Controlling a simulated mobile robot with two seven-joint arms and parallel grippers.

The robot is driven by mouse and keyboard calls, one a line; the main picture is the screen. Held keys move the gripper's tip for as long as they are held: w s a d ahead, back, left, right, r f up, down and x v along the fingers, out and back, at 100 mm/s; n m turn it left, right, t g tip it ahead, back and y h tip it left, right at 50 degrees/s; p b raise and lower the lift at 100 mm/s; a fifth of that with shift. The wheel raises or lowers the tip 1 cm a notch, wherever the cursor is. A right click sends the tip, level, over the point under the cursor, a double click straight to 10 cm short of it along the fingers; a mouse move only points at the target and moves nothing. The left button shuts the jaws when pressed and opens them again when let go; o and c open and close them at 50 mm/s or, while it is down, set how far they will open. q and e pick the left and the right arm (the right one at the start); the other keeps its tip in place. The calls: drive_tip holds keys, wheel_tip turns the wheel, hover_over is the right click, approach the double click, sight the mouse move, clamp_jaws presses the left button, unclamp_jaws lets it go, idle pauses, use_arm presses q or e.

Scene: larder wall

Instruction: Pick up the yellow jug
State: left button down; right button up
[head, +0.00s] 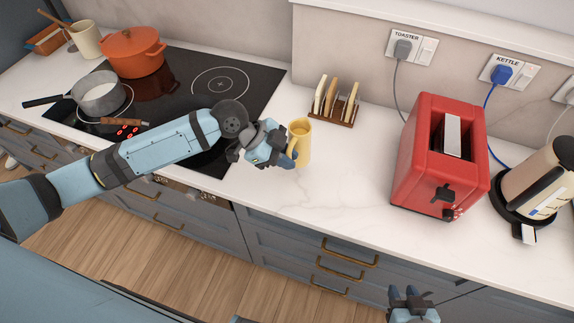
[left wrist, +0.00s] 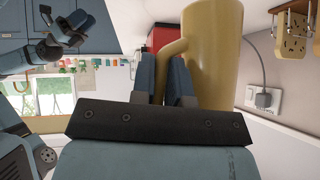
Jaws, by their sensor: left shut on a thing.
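The yellow jug (head: 301,142) stands upright on or just above the white worktop, right of the hob; I cannot tell whether it touches the surface. My left gripper (head: 289,152) reaches it from the left and is shut on its handle. In the left wrist view the jug (left wrist: 212,50) fills the upper middle, with its handle between the fingers of my left gripper (left wrist: 165,80). My right gripper (head: 410,296) is low in the head view, in front of the drawers and away from the jug; its fingers look apart.
A toast rack (head: 346,117) with toast stands behind the jug. A red toaster (head: 410,165) and a kettle (head: 535,180) are to the right. The hob (head: 225,100) holds an orange pot (head: 133,58) and a grey saucepan (head: 98,95). Worktop in front of the jug is clear.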

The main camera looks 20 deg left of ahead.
use_arm(q)
drive_tip(key=shift+r+b, duration=0.6)
drive_tip(key=shift+r, duration=5.65)
drive_tip(key=shift+w, duration=0.1)
